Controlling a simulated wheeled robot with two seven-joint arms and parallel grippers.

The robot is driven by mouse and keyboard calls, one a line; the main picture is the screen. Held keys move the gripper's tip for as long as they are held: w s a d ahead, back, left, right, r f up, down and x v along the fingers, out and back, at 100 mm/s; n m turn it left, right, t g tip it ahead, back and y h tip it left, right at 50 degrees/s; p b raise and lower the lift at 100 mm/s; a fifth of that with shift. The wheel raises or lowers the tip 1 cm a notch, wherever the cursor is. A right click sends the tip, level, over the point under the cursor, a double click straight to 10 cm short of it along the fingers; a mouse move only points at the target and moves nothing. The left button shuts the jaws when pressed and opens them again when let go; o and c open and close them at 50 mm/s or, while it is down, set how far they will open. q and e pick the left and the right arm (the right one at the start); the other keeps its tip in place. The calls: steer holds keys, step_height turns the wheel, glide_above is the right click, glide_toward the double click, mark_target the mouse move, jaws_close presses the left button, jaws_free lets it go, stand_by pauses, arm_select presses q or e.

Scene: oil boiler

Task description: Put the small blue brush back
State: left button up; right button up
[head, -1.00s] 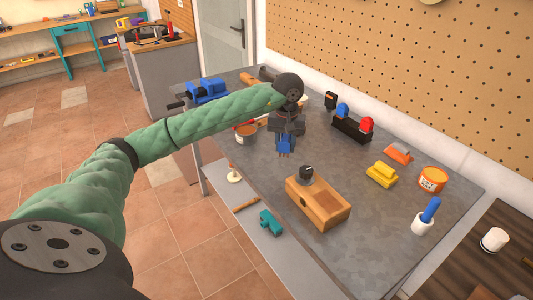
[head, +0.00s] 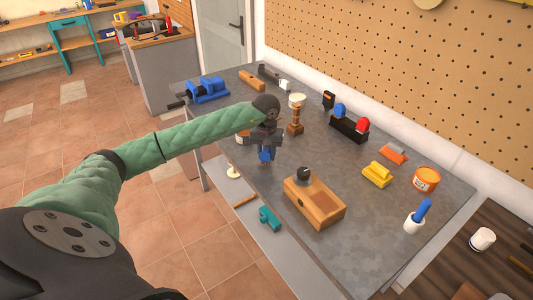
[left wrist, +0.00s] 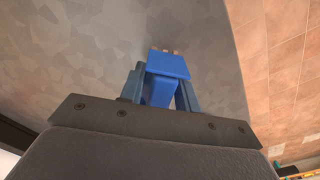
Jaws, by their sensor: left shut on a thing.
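My left gripper (head: 265,146) is over the left side of the grey workbench (head: 345,205), pointing down. It is shut on a small blue thing, which I take for the small blue brush (head: 264,156). The left wrist view shows the brush (left wrist: 167,66) between the two fingers (left wrist: 158,85), with short brownish tips at its far end. A white cup (head: 414,223) with a blue handle (head: 422,208) standing in it is at the bench's right end. My right gripper is not in view.
A wooden box-like block (head: 314,203) with a black knob stands near the front edge. A wooden turned piece (head: 295,118) is just right of the gripper. A black rack (head: 348,130), yellow block (head: 377,175) and orange tin (head: 426,179) stand behind. A lower shelf (head: 285,249) holds a teal tool (head: 269,218).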

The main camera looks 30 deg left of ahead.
arm_select(q)
steer(key=shift+f, duration=0.55)
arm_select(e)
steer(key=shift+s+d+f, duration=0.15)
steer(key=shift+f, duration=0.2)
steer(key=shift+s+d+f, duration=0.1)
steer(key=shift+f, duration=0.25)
arm_select(q)
steer(key=shift+f, duration=0.15)
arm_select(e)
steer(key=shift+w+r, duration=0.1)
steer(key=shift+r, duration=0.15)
arm_select(q)
steer(key=o, duration=0.9)
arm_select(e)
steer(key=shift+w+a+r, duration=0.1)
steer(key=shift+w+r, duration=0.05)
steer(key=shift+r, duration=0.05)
arm_select(q)
steer(key=shift+o, duration=0.2)
